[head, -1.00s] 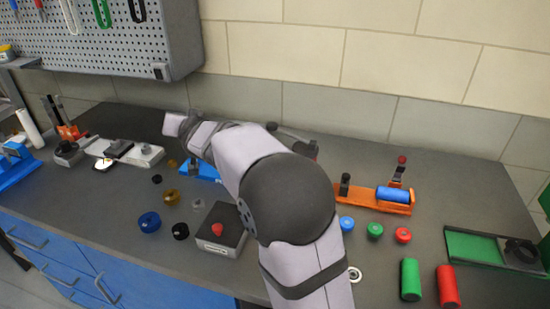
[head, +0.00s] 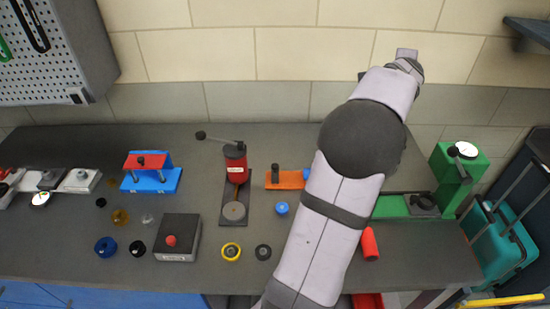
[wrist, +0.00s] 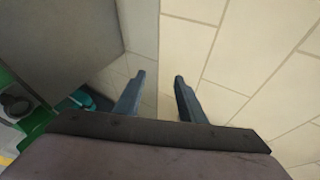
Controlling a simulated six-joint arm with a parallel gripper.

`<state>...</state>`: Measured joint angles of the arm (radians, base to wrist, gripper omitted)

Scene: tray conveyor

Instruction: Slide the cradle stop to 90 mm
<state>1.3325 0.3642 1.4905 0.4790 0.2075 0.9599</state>
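The orange cradle (head: 284,185) is on the bench, mostly hidden behind my arm. Only its left end shows, with a dark post near it; its stop and scale cannot be made out. My gripper (wrist: 160,78) is open in the wrist view, with its two fingers apart and nothing between them. It points at the tiled wall and is raised well above the bench. In the head view my gripper end shows at the upper right, beyond the arm, away from the cradle.
A red and black press (head: 236,168) stands left of the cradle. A blue cap (head: 281,208) lies in front of it. A red cylinder (head: 370,244) and a green stand with a dial (head: 470,165) are to the right. A teal cart (head: 500,240) is beyond the bench edge.

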